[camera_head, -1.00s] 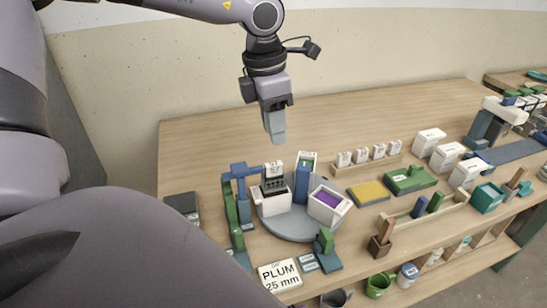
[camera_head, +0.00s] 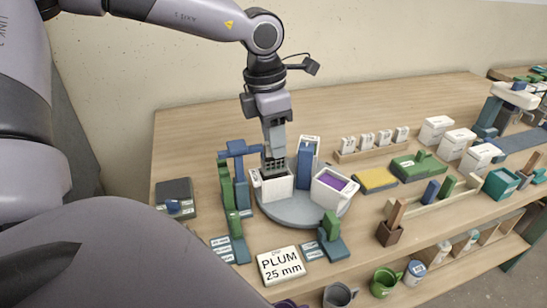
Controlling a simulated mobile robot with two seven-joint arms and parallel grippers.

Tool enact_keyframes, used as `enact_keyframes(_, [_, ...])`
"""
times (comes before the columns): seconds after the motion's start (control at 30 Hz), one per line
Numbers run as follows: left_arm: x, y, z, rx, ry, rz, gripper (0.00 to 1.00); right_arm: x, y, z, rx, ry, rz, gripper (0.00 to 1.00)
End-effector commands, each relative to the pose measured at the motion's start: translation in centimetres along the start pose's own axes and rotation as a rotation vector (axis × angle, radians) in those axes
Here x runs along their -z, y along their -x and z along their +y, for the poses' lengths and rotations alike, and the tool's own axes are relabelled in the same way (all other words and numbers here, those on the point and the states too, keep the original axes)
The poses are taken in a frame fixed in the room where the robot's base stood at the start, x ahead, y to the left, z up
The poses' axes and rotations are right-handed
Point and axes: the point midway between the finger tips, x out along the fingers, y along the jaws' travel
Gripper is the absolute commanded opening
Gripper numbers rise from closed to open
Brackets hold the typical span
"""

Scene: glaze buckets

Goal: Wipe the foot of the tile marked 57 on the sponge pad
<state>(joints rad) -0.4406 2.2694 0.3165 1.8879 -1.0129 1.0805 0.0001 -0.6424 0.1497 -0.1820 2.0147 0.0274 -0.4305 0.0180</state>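My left gripper (camera_head: 274,152) points straight down over the white bucket (camera_head: 271,187) at the left of the grey round turntable (camera_head: 295,212). Its fingertips are at a dark, ridged piece (camera_head: 274,166) in the mouth of that bucket. The white numbered tile top seen there earlier is now hidden behind the fingers, so I cannot read a 57. I cannot tell whether the fingers grip it. The yellow sponge pad (camera_head: 376,180) lies in a dark tray to the right of the turntable. My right gripper is not in view.
A white bucket with purple glaze (camera_head: 333,187) and a tall blue-and-white piece (camera_head: 307,160) stand close to the gripper. A blue-green post (camera_head: 235,175) rises at left. White numbered tiles (camera_head: 366,142) stand in a wooden rack behind the pad. A PLUM 25 mm card (camera_head: 281,266) lies in front.

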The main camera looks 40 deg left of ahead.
Motion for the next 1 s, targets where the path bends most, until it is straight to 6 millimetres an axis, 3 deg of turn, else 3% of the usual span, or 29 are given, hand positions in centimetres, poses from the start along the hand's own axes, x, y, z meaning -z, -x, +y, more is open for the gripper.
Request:
enact_keyframes(0.07, [0.0,0.1,0.0,0.000,0.000,0.000,0.34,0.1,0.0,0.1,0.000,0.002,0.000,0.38])
enact_keyframes(0.17, [0.0,0.1,0.0,0.000,0.000,0.000,0.05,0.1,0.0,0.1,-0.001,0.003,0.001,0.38])
enact_keyframes(0.2, [0.0,0.1,0.0,0.000,0.000,0.000,0.00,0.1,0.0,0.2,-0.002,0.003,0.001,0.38])
enact_keyframes(0.47, [-0.1,0.5,0.0,-0.001,0.000,-0.001,0.00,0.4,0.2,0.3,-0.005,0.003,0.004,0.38])
enact_keyframes(1.0, [-0.7,5.3,0.0,-0.002,0.001,-0.002,0.00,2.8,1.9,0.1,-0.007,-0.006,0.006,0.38])
